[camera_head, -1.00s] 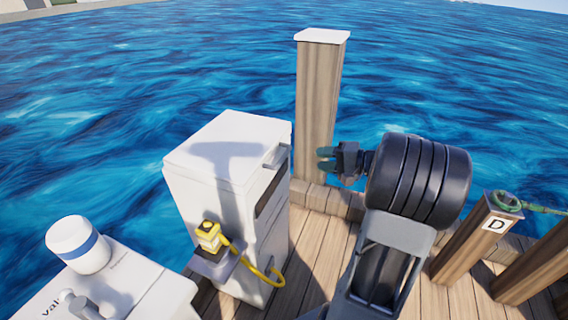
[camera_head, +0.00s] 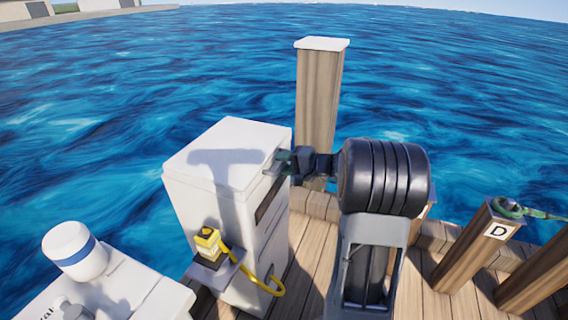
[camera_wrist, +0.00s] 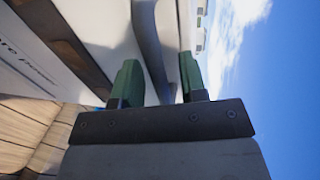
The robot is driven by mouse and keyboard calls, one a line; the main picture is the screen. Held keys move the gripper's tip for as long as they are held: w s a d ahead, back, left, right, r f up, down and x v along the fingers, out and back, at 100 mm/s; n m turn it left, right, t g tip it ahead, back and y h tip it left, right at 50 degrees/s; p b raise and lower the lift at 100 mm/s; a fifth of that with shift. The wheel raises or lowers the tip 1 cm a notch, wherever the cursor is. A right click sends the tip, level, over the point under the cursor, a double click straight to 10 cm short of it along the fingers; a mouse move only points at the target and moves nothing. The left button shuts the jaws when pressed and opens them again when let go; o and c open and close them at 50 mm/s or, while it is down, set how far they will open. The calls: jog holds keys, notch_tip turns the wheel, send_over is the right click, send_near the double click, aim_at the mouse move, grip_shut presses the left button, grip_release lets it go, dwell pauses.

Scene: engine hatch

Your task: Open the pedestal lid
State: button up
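The white pedestal (camera_head: 185,180) stands on the dock, left of my arm. Its flat lid (camera_head: 225,140) looks shut, with my arm's shadow across it. A grey handle sits at the lid's right edge, mostly covered by my gripper (camera_head: 281,161). In the wrist view, my two green fingertips (camera_wrist: 159,84) are spread apart. The curved grey handle (camera_wrist: 149,45) runs down into the gap between them. I cannot tell whether either finger touches it.
A yellow plug with a yellow cable (camera_head: 208,243) sits on a small shelf on the pedestal's front. A tall wooden post (camera_head: 318,95) stands behind. A white boat-like surface with a white cylinder (camera_head: 75,248) is at lower left. Water lies beyond the dock.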

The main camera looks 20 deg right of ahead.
grip_shut()
dwell(0.3)
jog(key=shift+r, duration=0.1)
